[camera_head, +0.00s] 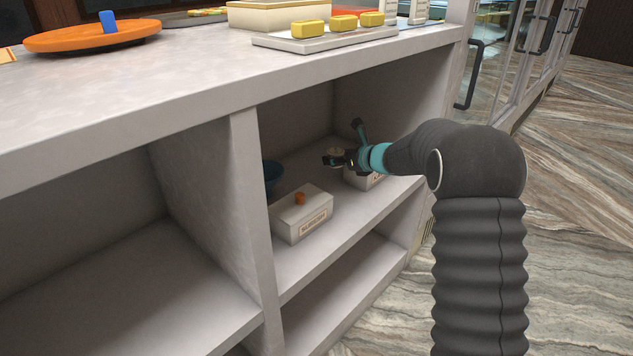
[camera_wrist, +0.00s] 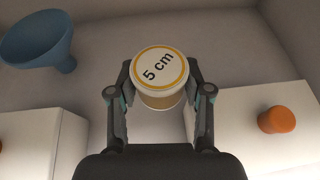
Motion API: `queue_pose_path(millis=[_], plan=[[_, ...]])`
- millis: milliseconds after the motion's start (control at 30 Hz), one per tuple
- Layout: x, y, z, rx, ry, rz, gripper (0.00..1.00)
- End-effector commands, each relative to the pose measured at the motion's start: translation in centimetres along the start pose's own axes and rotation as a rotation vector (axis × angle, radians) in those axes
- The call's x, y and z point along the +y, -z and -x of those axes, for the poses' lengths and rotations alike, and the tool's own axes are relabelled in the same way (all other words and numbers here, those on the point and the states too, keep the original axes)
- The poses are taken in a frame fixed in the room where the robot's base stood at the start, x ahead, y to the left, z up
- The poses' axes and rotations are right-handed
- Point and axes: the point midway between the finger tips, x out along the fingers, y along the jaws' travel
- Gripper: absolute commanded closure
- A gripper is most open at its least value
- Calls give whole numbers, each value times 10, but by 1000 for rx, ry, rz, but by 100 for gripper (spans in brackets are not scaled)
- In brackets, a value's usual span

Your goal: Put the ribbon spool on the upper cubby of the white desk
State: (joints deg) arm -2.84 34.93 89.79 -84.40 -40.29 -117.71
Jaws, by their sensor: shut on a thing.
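The ribbon spool (camera_wrist: 160,66) is a short round piece with a cream top marked "5 cm", a yellow ring and a tan side. In the wrist view my gripper (camera_wrist: 160,80) is shut on it, one finger on each side. In the head view my gripper (camera_head: 345,147) reaches into the right upper cubby (camera_head: 335,236) of the white desk (camera_head: 120,95). There the spool (camera_head: 334,153) shows small and partly covered by the fingers. I cannot tell whether its underside touches the shelf.
A labelled white box with an orange knob (camera_head: 301,215) stands at the front of this cubby. A second white box (camera_head: 362,180) is under my gripper, partly hidden. A blue funnel-shaped vessel (camera_wrist: 38,40) stands behind the divider (camera_head: 250,200). The left cubby (camera_head: 130,295) looks empty.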

Motion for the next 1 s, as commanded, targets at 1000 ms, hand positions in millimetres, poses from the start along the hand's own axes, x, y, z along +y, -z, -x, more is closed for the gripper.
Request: queue_pose_path(millis=[1000], plan=[[41,53,-53,-1,-1,1,85]])
